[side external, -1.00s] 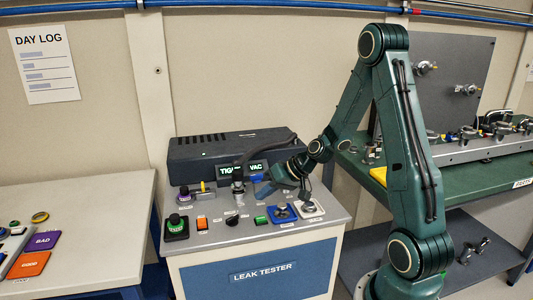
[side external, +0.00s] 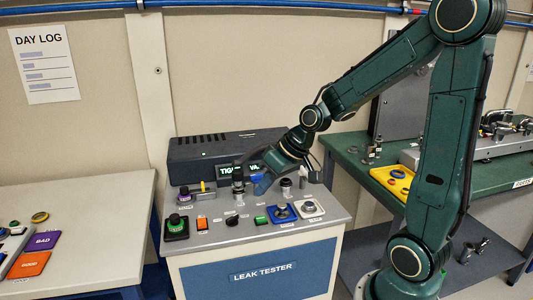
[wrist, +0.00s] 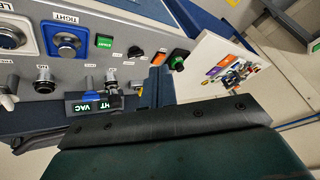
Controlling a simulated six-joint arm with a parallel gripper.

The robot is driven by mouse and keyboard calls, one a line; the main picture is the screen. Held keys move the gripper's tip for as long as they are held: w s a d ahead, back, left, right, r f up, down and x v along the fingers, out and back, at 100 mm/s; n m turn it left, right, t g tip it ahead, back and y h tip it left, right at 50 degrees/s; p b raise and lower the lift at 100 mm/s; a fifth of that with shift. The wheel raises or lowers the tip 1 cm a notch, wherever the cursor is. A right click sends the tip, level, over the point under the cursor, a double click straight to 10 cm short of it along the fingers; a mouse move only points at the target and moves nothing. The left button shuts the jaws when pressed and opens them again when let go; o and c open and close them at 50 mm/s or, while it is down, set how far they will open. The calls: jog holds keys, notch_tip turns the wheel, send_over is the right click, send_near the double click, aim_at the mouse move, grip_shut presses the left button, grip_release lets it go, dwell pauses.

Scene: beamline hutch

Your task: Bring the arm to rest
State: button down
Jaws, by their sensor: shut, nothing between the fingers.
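My dark green arm reaches from the right over the grey top of the leak tester (side external: 262,275). My gripper (side external: 262,187) points down and left, above the tester's top beside the black-topped port (side external: 238,182). It is shut and empty. In the wrist view my gripper (wrist: 160,82) shows its fingers together, with the tester's panel behind. I cannot tell how far the fingertips are from the surface.
The tester carries a green knob (side external: 175,224), orange switch (side external: 202,223), green start button (side external: 261,220), blue tray (side external: 283,213) and white tray (side external: 310,208). The lit display (side external: 245,169) stands behind. A green bench (side external: 360,160) with a yellow tray (side external: 390,180) stands right.

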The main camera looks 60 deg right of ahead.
jog(key=s+a+r+h, duration=0.1)
jog(key=s+r, duration=0.3)
jog(key=s, duration=0.4)
jog(key=s+a+r+n+h, duration=0.1)
jog(key=s+a+r, duration=0.3)
jog(key=s, duration=0.4)
jog(key=shift+s+a+r, duration=0.15)
jog(key=shift+a+r, duration=0.15)
jog(key=shift+a, duration=0.05)
dwell(3.4)
